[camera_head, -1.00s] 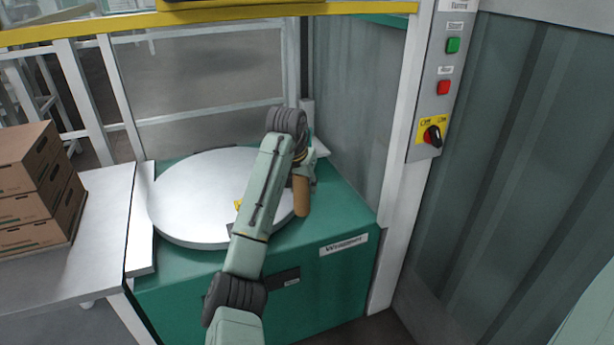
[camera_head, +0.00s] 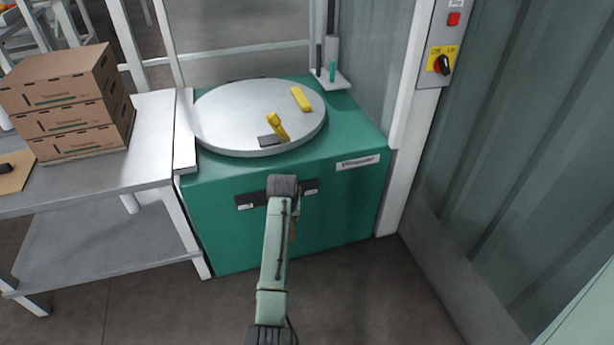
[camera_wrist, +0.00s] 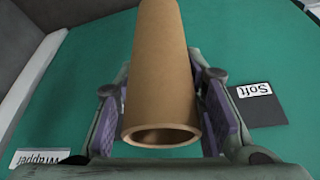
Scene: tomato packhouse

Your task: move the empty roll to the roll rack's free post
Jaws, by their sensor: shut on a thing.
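The empty roll (camera_wrist: 162,65) is a brown cardboard tube with an open, hollow near end. In the wrist view my gripper (camera_wrist: 165,105) is shut on it, with purple pads on both sides. In the head view only a brown sliver of the roll (camera_head: 293,230) shows beside my arm, in front of the green wrapper; my gripper is mostly hidden there. What looks like the roll rack (camera_head: 340,80) is a pale plate at the wrapper's back right corner.
The green wrapper (camera_head: 230,215) carries a round grey turntable (camera_head: 225,125). A yellow-handled tool (camera_head: 278,127) and a yellow block (camera_head: 300,98) lie on it. Left is a table (camera_head: 155,150) with stacked cartons (camera_head: 75,115). A control post (camera_head: 435,60) and corrugated wall stand right. The floor in front is clear.

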